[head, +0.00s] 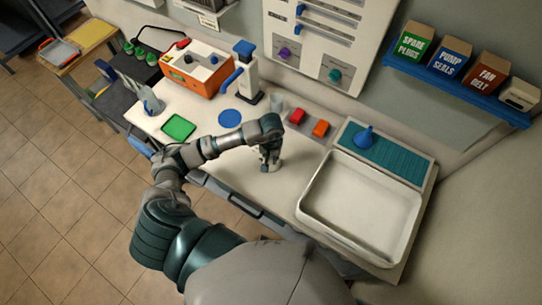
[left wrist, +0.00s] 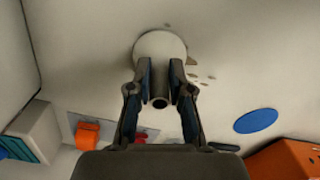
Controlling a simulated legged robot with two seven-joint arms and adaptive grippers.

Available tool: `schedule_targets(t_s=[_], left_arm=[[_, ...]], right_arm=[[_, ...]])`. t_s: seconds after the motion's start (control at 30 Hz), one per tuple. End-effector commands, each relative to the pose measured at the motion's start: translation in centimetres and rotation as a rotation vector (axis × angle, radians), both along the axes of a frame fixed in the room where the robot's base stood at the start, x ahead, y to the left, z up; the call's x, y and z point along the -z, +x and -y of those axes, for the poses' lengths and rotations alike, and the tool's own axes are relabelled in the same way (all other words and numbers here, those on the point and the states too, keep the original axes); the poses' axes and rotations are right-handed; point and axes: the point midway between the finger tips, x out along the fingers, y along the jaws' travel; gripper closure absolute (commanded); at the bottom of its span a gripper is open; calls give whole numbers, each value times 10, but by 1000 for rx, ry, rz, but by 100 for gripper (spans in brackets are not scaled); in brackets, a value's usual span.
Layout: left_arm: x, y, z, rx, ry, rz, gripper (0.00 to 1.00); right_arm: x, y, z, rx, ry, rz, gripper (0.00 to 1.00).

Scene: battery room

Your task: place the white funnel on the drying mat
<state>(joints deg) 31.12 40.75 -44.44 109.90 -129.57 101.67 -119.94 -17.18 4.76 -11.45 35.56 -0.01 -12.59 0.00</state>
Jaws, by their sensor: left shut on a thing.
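My left gripper (head: 268,164) is over the white worktop, pointing down, left of the tray. In the left wrist view its fingers (left wrist: 160,92) are shut on the spout of the white funnel (left wrist: 160,46). The funnel's wide round end faces away from the wrist, and the spout's open end shows between the fingers. I cannot tell whether its rim touches the worktop. The teal ribbed drying mat (head: 399,157) lies at the back right, with a blue funnel (head: 365,137) standing on it. A corner of the mat shows in the left wrist view (left wrist: 20,149). My right gripper is not in view.
A white tray (head: 316,172) stands in front of the mat. Red and orange blocks (head: 320,128) sit on a grey strip behind my gripper. A blue disc (head: 230,117), a green tray (head: 178,127), a white dispenser (head: 248,80) and an orange device (head: 197,70) are further left.

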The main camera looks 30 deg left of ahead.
Motion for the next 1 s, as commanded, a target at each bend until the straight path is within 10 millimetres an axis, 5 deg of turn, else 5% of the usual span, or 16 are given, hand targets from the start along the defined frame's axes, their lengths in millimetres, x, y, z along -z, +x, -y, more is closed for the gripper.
schedule_targets(t_s=[0.27, 0.3, 0.4, 0.77, 1.0], left_arm=[[2, 1, 0, 0, -1, 1, 100], [2, 0, 0, 0, -1, 1, 73], [1, 0, 0, 0, -1, 1, 55], [-5, 1, 0, 0, -1, 3, 55], [-50, 2, 0, 2, 0, 8, 55]], right_arm=[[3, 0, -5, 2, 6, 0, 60], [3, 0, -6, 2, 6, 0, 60], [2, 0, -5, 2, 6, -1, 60], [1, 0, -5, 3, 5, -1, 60], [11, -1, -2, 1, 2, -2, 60]])
